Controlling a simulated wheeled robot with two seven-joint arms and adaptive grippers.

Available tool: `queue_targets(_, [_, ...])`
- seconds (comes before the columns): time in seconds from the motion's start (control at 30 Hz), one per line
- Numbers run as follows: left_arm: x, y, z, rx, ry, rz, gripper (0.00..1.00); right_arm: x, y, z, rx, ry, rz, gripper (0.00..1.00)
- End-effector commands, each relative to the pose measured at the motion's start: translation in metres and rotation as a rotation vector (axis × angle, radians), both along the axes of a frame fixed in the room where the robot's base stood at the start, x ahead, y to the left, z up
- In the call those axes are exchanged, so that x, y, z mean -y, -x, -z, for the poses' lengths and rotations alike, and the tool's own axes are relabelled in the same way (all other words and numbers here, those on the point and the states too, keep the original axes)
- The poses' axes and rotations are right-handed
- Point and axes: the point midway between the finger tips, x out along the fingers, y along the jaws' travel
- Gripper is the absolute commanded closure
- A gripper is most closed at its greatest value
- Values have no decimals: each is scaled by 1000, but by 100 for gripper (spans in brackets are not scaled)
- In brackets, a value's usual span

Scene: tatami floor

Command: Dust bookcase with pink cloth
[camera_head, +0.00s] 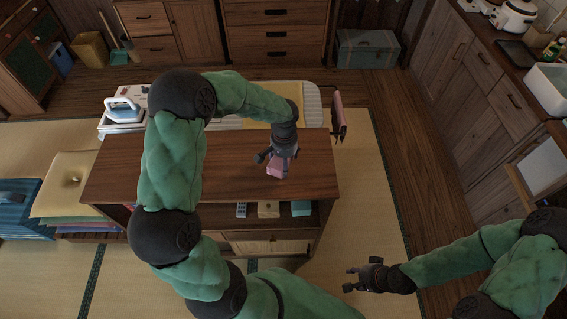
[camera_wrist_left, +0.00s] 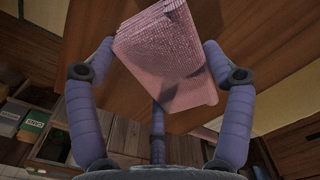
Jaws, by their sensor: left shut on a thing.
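The pink cloth (camera_head: 276,167) is in my left gripper (camera_head: 277,155), low over the right part of the bookcase's wooden top (camera_head: 225,180). I cannot tell whether the cloth touches the top. The bookcase's open shelf and drawers show at its front; my left arm hides part of it. My right gripper (camera_head: 358,278) is to the right of the bookcase, over the floor, with its fingers apart and nothing between them.
Small boxes (camera_head: 268,209) stand on the bookcase's shelf. An ironing board with an iron (camera_head: 124,110) is behind it. Stacked cushions (camera_head: 70,184) are at the left. A counter with a sink (camera_head: 549,88) runs along the right. The floor between bookcase and counter is clear.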

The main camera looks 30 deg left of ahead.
Motion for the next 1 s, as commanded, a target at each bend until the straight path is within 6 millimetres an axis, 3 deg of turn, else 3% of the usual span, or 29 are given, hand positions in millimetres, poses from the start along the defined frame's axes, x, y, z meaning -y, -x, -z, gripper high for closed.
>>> queue_targets(0.5, [-1, -8, -48, 4, 0, 0, 55, 0, 0, -32, -1, 0, 0, 60])
queue_targets(1.0, [-1, -8, -50, 3, 0, 0, 55, 0, 0, -33, -1, 0, 0, 60])
